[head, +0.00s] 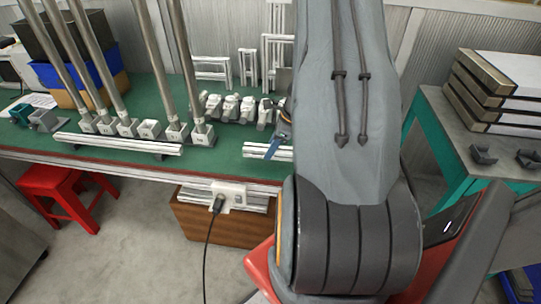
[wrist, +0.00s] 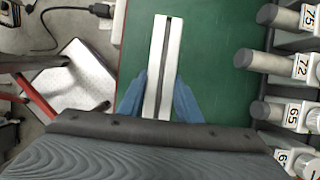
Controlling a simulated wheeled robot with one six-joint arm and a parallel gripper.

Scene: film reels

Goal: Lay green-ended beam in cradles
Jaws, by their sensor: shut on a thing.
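My gripper (head: 281,143) is low over the green table in the head view, partly hidden by my arm. In the wrist view its blue fingers (wrist: 160,82) close on the two sides of a pale slotted beam (wrist: 167,45). The beam also shows in the head view (head: 257,150), its right part hidden behind my arm. No green end shows on the visible part. Another pale beam (head: 118,143) lies along the front of the table, to the left. Two dark notched blocks (head: 483,154) (head: 528,158), perhaps the cradles, sit on the right bench.
Tall metal posts in pale bases (head: 203,134) and a row of pale fittings (head: 232,107) stand behind the beams. Stacked boards (head: 510,75) fill the right bench's back. A red stool (head: 62,182) stands at the left. Green surface (wrist: 210,60) is clear beside the held beam.

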